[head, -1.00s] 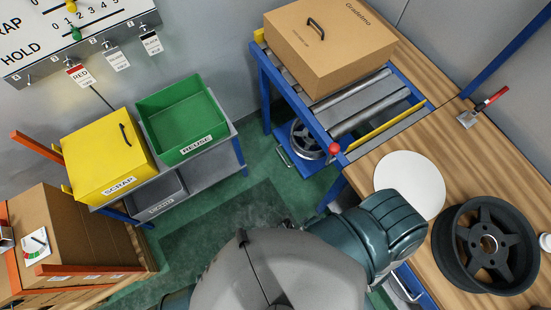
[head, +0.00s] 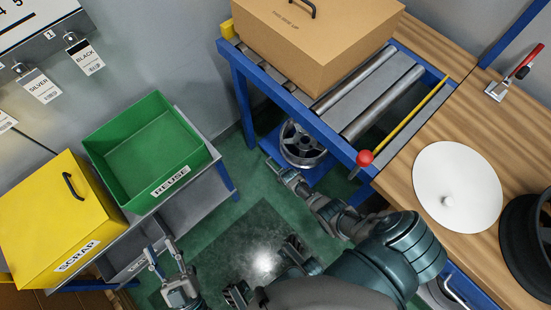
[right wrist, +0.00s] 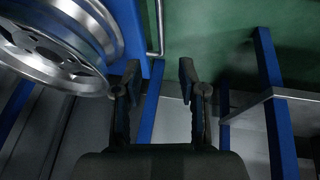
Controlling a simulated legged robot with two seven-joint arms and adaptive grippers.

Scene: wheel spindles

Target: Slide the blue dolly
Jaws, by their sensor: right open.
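The blue dolly (head: 272,148) stands low under the roller conveyor, carrying a silver wheel (head: 303,140). In the right wrist view the dolly's blue edge (right wrist: 130,25) and a thin metal handle (right wrist: 156,30) show, with the wheel (right wrist: 50,55) at upper left. My right gripper (head: 284,173) is at the dolly's near left edge, partly lost among the arm links. My left gripper (head: 161,252) is open and empty before the grey shelf.
A yellow SCRAP bin (head: 60,220) and green REUSE bin (head: 145,150) stand on a grey shelf unit at left. A cardboard box (head: 320,45) sits on the conveyor. The wooden bench (head: 440,130) at right bears a white disc (head: 455,180) and a dark wheel (head: 530,245). Green floor lies between.

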